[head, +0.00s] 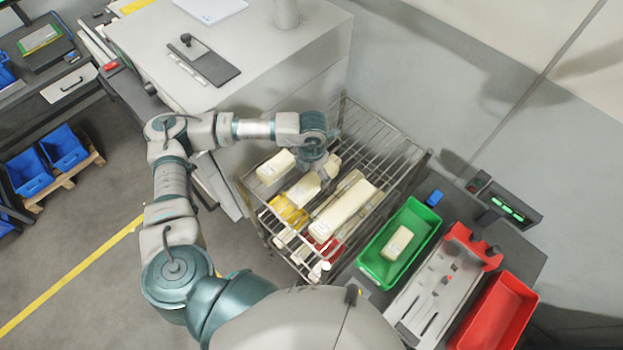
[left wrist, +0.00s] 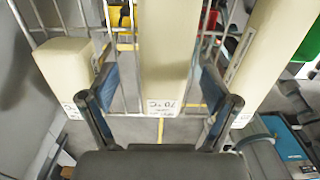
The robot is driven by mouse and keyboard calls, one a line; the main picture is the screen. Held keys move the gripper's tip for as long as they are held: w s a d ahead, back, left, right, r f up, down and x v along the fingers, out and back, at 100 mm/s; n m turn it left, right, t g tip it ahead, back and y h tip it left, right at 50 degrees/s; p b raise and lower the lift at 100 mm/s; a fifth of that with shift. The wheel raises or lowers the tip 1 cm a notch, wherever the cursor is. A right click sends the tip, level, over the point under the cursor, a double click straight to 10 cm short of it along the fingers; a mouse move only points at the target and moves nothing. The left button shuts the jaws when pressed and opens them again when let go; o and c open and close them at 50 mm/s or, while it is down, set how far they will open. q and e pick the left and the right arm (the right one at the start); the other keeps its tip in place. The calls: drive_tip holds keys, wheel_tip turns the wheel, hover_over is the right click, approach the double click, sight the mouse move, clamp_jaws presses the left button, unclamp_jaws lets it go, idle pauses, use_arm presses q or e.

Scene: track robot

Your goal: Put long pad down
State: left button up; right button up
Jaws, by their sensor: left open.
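Several cream block-like pads lie on the wire rack (head: 400,165) in the head view. The longest pad (head: 343,210) lies on the right side, with shorter pads at the left (head: 275,166) and middle (head: 303,190). My left gripper (head: 318,155) is over the far part of the rack, its fingers mostly hidden. In the left wrist view, my left gripper (left wrist: 160,105) is open, with one finger on each side of a cream pad (left wrist: 168,45) with a printed label at its near end. I cannot tell whether the fingers touch it. My right gripper is not seen.
A green bin (head: 376,262) holding a small pad, a grey tray (head: 432,290) and a red bin (head: 500,315) stand right of the rack. A grey cabinet (head: 260,60) stands behind it. Other pads flank the fingers closely in the wrist view.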

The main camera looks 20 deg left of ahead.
sight(314, 178)
use_arm(q)
drive_tip(key=shift+d+f+p, duration=0.2)
drive_tip(key=shift+f+p, duration=0.1)
drive_tip(key=shift+f, duration=0.9)
drive_tip(key=shift+d+f, duration=0.15)
drive_tip(key=shift+f, duration=0.25)
drive_tip(key=c, duration=1.4)
